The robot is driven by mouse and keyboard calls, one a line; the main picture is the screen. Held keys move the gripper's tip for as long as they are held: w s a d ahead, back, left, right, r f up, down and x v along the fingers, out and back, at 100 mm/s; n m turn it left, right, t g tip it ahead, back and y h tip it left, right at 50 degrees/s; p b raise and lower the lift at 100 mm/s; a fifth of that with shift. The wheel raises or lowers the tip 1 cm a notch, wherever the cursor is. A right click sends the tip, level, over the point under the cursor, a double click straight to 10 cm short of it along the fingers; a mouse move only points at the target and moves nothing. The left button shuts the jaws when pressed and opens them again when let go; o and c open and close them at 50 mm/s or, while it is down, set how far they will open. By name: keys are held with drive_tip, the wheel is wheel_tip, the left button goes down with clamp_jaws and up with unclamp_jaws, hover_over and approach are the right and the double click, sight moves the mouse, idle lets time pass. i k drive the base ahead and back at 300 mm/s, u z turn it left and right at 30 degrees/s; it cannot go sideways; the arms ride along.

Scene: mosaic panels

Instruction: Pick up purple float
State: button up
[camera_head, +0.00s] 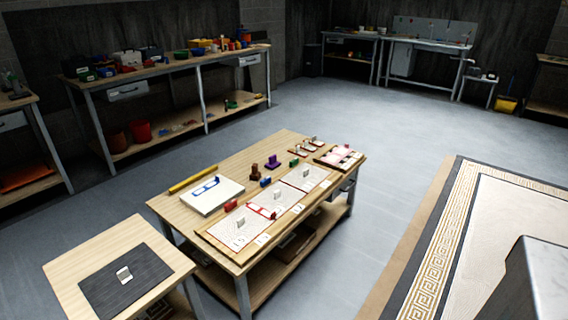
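The purple float (273,163) is a small purple block with a raised part.
White mosaic panels (232,237) line the table's near side, with small red pieces. A white board (201,200) and yellow bar (193,179) lie at left. A smaller table (81,262) stands front left.

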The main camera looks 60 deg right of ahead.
sight(272, 163)
drive_tip(key=z, duration=5.1)
drive_tip(key=i, duration=0.15)
drive_tip(key=u, duration=3.15)
drive_tip(key=k, duration=0.95)
drive_tip(key=u, duration=0.2)
drive_tip(key=i, duration=0.8)
